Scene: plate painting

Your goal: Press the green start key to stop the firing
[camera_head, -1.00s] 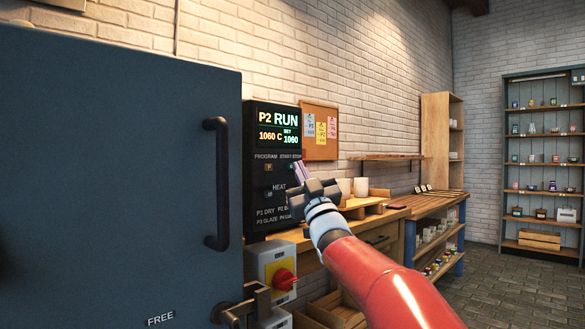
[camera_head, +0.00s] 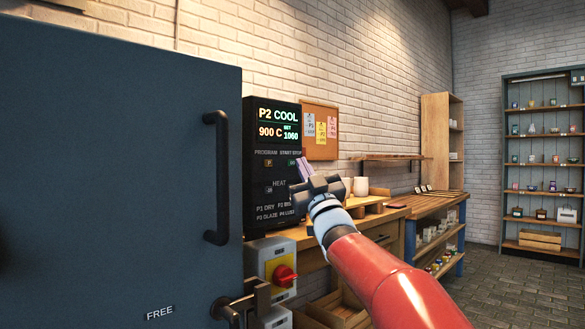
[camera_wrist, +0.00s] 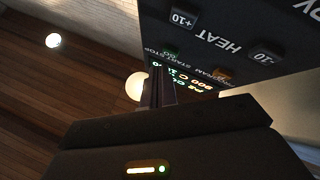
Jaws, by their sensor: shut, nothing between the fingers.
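The kiln controller (camera_head: 262,140) is a black panel on the wall. Its display reads P2 COOL, 900 C, SET 1060. The green start key (camera_head: 292,162) sits under the START STOP label, just left of my fingertips. A dark green key also shows near that label in the wrist view (camera_wrist: 172,52). My gripper (camera_head: 304,168) is shut and empty, its fingers pointing up at the panel's right side. In the wrist view the fingers (camera_wrist: 160,85) end close to the panel face; whether they touch it I cannot tell.
The blue kiln door (camera_head: 110,170) with its black handle (camera_head: 217,178) fills the left. A red rotary switch (camera_head: 285,276) is below the controller. A wooden bench (camera_head: 385,228) with white cups stands behind my gripper. Orange (camera_head: 269,162) and +10, -10 keys are close by.

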